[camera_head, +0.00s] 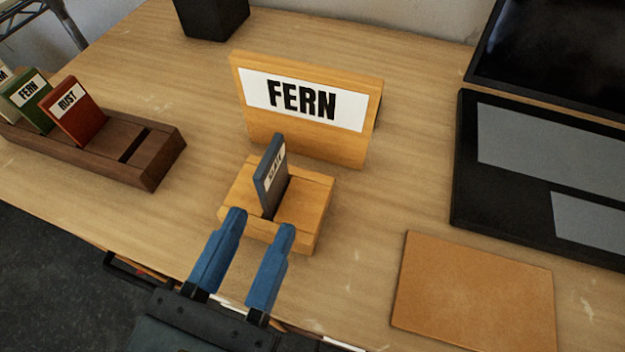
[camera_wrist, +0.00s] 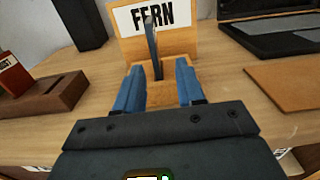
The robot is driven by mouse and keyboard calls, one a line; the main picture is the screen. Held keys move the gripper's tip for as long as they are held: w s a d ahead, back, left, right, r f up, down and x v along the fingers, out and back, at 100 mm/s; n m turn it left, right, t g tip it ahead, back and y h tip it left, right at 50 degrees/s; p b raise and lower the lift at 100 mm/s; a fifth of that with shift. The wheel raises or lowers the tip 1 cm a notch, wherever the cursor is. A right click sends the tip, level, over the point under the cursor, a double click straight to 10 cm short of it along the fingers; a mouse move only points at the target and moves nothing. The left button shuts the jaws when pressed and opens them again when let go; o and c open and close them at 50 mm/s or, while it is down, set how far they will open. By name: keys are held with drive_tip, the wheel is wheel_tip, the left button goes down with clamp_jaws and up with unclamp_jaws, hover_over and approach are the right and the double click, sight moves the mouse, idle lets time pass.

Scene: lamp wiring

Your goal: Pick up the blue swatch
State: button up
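The blue swatch (camera_head: 270,176) is a dark slate-blue card with a white label that seems to read SLATE. It stands upright, slightly tilted, in the slot of a small light wooden block (camera_head: 303,205). It shows edge-on in the wrist view (camera_wrist: 152,47). My gripper (camera_head: 263,222) has two blue fingers, spread apart and empty, just in front of the block. In the wrist view my gripper (camera_wrist: 158,66) has the swatch between the lines of its fingers, farther ahead. I see no contact with the swatch.
A wooden sign (camera_head: 305,107) reading FERN stands right behind the block. A dark wooden rack (camera_head: 100,150) at left holds a red RUST swatch (camera_head: 76,112) and a green FERN swatch (camera_head: 31,100). A tan mat (camera_head: 474,292) and a black laptop-like device (camera_head: 466,170) lie at right.

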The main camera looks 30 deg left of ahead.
sight(267, 207)
drive_tip(key=shift+p+x, duration=0.3)
drive_tip(key=shift+x, duration=1.25)
drive_tip(key=x, duration=0.1)
drive_tip(key=p+x, duration=0.1)
drive_tip(key=x, duration=0.3)
drive_tip(key=shift+a+r, duration=0.3)
drive_tip(key=shift+r, duration=0.1)
clamp_jaws()
